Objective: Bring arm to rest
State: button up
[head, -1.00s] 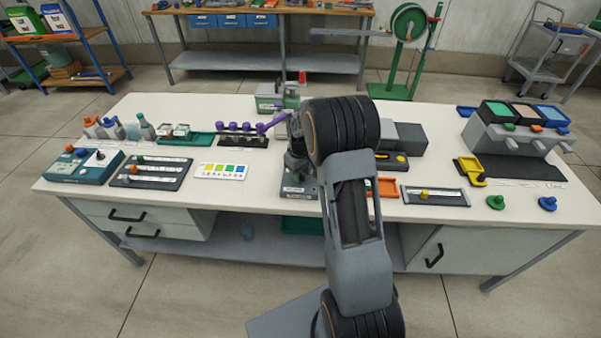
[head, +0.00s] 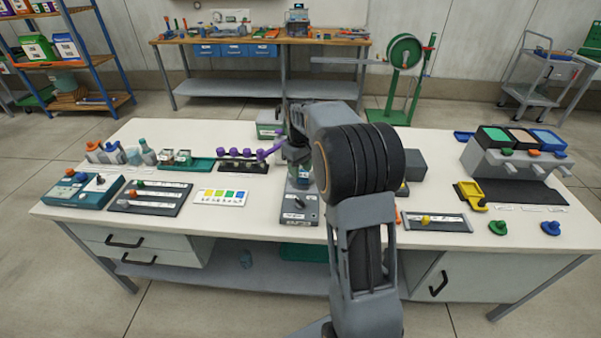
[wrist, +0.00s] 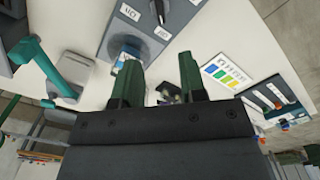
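My arm (head: 360,225) rises from the bottom of the head view, bent over the middle of the white workbench (head: 240,131). In the head view its end is mostly hidden behind the large black joint, above a grey panel with a dark knob (head: 299,205). In the wrist view my gripper (wrist: 158,70) shows two green fingers set apart, with no object clasped between them. The grey panel (wrist: 140,35) with its round dial lies beyond the fingertips, and the colour chart (wrist: 222,72) lies to their right.
A purple-topped rack (head: 243,160) stands left of my gripper. A dispenser (head: 512,160) with coloured bins stands at the right, and a slotted tray (head: 150,196) at the left. A bare strip runs along the bench's front edge. Part of the bench is hidden by my arm.

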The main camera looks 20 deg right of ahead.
dwell(0.5)
jog(key=s+a+r+m+t, duration=0.1)
jog(key=s+a, duration=0.2)
jog(key=s, duration=0.4)
jog(key=s+a+r+m+t, duration=0.1)
jog(key=s+a, duration=0.3)
jog(key=s, duration=0.3)
jog(key=s+a+r+m+t+p, duration=0.1)
jog(key=s+a+r, duration=0.1)
jog(key=s, duration=0.6)
jog(key=shift+a+t, duration=0.3)
jog(key=shift+a, duration=0.5)
